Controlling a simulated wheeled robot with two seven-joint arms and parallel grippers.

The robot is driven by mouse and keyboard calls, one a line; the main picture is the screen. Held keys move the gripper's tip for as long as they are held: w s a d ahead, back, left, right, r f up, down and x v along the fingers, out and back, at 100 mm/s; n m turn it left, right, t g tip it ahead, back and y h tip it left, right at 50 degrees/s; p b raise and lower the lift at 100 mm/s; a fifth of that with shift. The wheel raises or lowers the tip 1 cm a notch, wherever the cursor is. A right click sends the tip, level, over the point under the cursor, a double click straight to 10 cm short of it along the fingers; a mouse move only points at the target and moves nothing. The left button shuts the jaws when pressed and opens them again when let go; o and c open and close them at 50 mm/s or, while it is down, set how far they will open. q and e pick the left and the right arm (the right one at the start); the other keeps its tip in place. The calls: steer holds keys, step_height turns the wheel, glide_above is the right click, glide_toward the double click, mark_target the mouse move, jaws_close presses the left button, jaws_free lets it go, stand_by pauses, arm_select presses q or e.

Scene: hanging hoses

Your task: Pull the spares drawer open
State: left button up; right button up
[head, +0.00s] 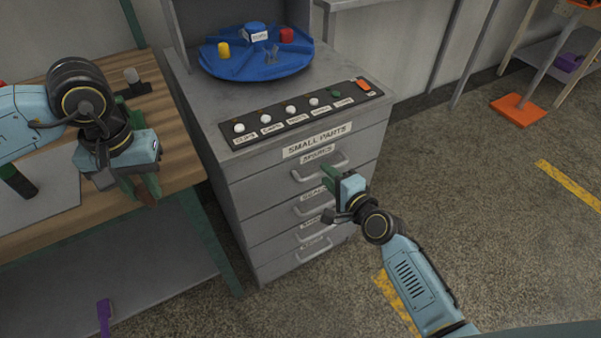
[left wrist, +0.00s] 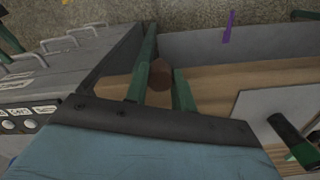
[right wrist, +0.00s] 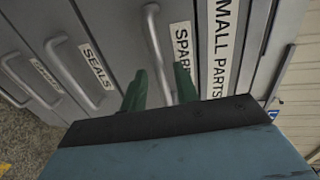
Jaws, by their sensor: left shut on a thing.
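The spares drawer (head: 268,180) is the top drawer of the grey cabinet and looks shut, its front in line with those below. Its handle (head: 320,168) shows in the right wrist view (right wrist: 154,45), beside the SPARES label. My right gripper (head: 332,180) is at this handle. Its green fingers (right wrist: 160,88) are apart, with the bar seen between them; I cannot tell whether either finger touches it. My left gripper (head: 138,190) is over the wooden bench, shut on a brown thing (left wrist: 160,75), which is partly hidden by the fingers.
The cabinet top holds a button panel (head: 300,112) and a blue turntable (head: 225,66) with small items. More drawers with handles lie below, such as SEALS (right wrist: 82,75). The wooden bench (head: 170,150) stands left of the cabinet. The floor (head: 480,220) in front and right is clear.

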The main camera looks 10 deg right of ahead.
steer(key=shift+b+x, duration=0.3)
steer(key=shift+x, duration=1.2)
steer(key=shift+c, duration=0.2)
jaws_close()
